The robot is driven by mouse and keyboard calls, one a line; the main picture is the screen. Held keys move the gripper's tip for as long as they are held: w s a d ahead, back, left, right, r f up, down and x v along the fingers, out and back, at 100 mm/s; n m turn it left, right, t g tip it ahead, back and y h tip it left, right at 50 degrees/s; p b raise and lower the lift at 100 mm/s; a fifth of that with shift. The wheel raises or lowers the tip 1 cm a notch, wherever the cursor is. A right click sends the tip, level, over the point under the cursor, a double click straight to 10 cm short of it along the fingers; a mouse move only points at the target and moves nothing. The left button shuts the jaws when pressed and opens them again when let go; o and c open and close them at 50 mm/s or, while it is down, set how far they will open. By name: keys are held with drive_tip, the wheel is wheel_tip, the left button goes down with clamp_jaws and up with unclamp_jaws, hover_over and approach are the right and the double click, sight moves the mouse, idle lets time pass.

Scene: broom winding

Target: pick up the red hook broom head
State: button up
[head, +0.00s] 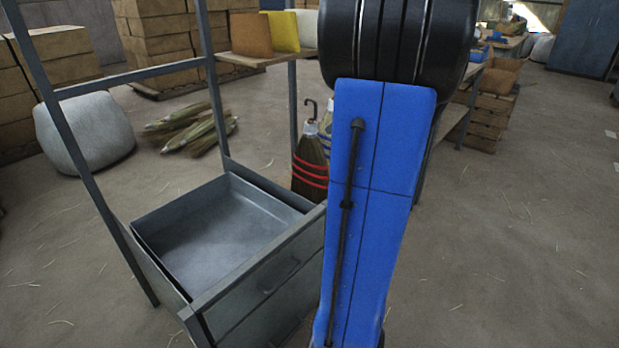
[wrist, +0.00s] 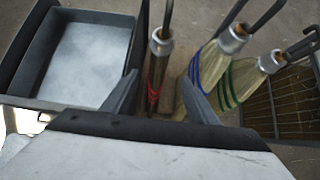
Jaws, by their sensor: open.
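In the wrist view the red-banded head (wrist: 155,88) appears between the two fingers of my gripper (wrist: 159,82). The gripper is open; one finger shows left of the head and one right. I cannot tell whether either finger touches it. In the head view my blue arm hides the gripper.
An open grey metal drawer (head: 215,228) lies left of the brooms and shows in the wrist view (wrist: 125,22). Loose bristle bundles (head: 192,130) and a white sack (head: 85,133) are on the floor.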

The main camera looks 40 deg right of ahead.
sight(310, 145)
drive_tip(key=x, duration=1.7)
drive_tip(key=shift+w, duration=0.1)
clamp_jaws()
